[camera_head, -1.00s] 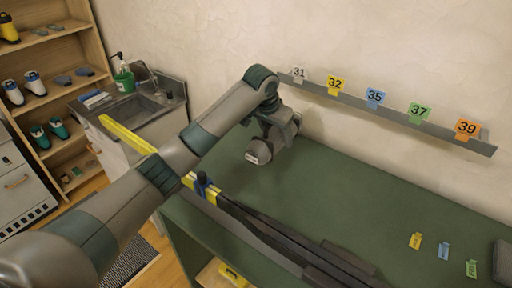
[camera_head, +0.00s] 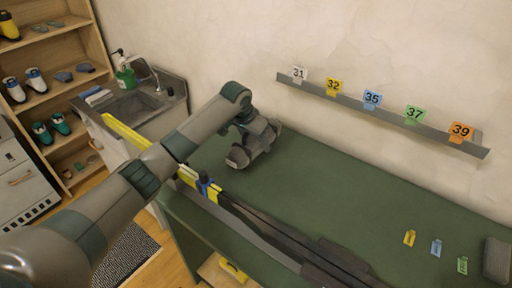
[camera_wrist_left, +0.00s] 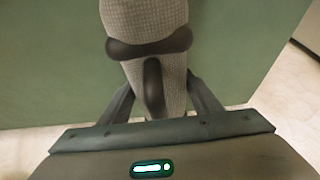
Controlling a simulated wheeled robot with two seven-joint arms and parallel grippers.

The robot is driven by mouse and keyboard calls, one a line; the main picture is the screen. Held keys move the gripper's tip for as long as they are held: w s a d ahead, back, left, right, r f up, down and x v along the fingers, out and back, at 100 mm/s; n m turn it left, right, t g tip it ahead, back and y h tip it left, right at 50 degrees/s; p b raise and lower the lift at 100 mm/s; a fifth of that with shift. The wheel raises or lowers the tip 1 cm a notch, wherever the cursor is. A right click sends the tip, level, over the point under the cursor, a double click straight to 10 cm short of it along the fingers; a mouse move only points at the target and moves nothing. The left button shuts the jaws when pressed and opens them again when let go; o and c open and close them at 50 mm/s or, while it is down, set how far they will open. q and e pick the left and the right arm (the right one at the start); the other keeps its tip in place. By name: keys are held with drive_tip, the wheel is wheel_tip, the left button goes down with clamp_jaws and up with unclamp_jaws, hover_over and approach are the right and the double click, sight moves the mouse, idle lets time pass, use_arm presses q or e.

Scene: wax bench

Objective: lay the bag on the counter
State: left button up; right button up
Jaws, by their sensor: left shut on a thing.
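In the left wrist view my left gripper (camera_wrist_left: 155,85) is shut on a dark handle-like part of a grey, textured thing (camera_wrist_left: 146,15), which I take to be the bag. A dark band crosses it just beyond the fingers. Behind it is the green counter (camera_wrist_left: 50,60); I cannot tell whether the bag touches it. In the head view my left wrist (camera_head: 255,142) is over the far left part of the green counter top (camera_head: 330,185). The fingers and bag are not clear there, hidden by the wrist. My right gripper is not in view.
Long yellow and dark skis (camera_head: 265,222) run along the counter's front edge, under my left arm. Small coloured tags (camera_head: 409,238) and a grey block (camera_head: 496,260) are at the right. A numbered rail (camera_head: 385,112) is on the wall. The counter's middle is clear.

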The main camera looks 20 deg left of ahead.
use_arm(q)
wheel_tip(320, 180, down, 3)
drive_tip(key=shift+r+p, duration=0.2)
drive_tip(key=shift+p, duration=0.5)
drive_tip(key=shift+f, duration=0.25)
drive_tip(key=o, duration=1.5)
drive_tip(key=shift+f, duration=0.2)
drive_tip(key=b+v, duration=0.3)
drive_tip(key=v, duration=0.7)
drive_tip(key=shift+r, duration=0.4)
drive_tip(key=shift+v, duration=0.8)
